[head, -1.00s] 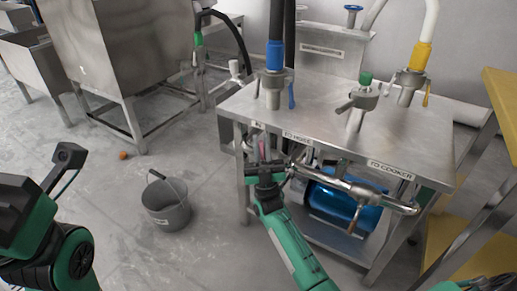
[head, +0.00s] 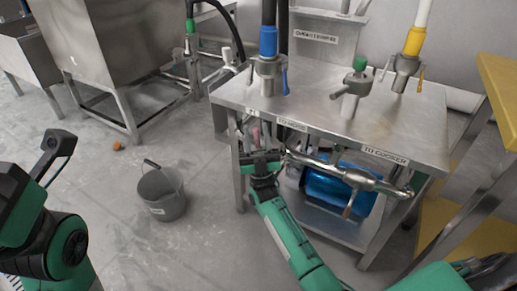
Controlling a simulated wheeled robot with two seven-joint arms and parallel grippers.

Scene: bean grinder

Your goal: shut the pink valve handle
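The pink valve handle (head: 256,137) is a small upright piece under the front left edge of the steel table, by the pipework. My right gripper (head: 262,155) is right at it, its dark fingers pointing up toward the handle. The handle shows just above the gripper's body, partly hidden by it. At this size I cannot tell whether the fingers are apart or closed on the handle. My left arm (head: 72,243) is at the lower left, far from the table. Its dark end part (head: 55,145) shows, but its fingers cannot be made out.
A steel pipe (head: 330,172) with a brown-handled lever (head: 348,206) runs along the table's front, before a blue tank (head: 322,193). Blue, green and yellow fittings stand on the table (head: 315,108). A grey bucket (head: 162,195) stands on open floor. A yellow stand (head: 495,80) is at right.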

